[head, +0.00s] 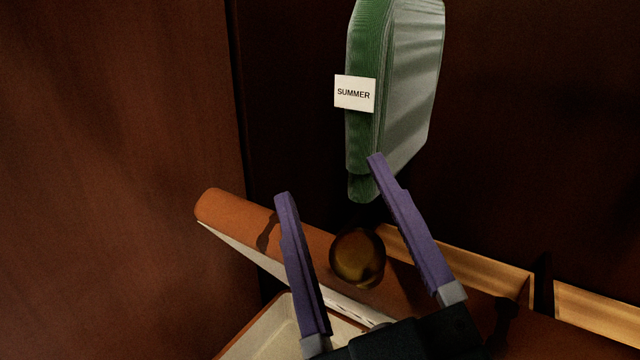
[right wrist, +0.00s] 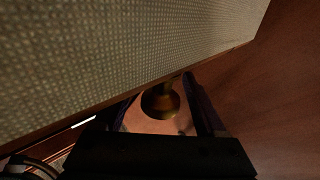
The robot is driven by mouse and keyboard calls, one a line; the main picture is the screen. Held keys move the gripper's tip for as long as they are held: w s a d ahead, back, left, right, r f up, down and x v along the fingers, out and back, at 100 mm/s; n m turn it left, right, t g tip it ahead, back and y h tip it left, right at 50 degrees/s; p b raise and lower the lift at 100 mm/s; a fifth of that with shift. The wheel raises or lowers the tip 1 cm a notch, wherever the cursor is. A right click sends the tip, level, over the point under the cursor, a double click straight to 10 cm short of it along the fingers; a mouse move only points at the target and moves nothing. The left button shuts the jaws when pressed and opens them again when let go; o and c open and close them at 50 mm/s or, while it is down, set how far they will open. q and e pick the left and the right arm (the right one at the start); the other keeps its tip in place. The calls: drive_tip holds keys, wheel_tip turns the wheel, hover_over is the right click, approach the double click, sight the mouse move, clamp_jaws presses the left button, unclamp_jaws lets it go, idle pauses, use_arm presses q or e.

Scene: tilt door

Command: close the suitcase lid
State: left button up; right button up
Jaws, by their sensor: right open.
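The suitcase lid (head: 235,207) is an orange-brown panel with a pale lining, running slantwise across the lower head view. It stands tilted open above the cream-lined suitcase base (head: 262,333). A round brass knob (head: 357,257) sits on the lid's edge side. My right gripper (head: 329,176) has its two purple fingers spread on either side of the knob, open. In the right wrist view the knob (right wrist: 161,101) shows between the fingers, below the woven lining (right wrist: 120,50); whether they touch it I cannot tell. My left gripper is not in view.
A green and grey padded item (head: 400,80) with a white SUMMER tag (head: 354,94) is above and behind the fingers. A light wooden ledge (head: 470,268) runs behind the lid at right. A dark reddish wood panel (head: 110,150) stands at left.

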sight(368, 281)
drive_tip(key=b+v, duration=0.1)
drive_tip(key=v, duration=0.9)
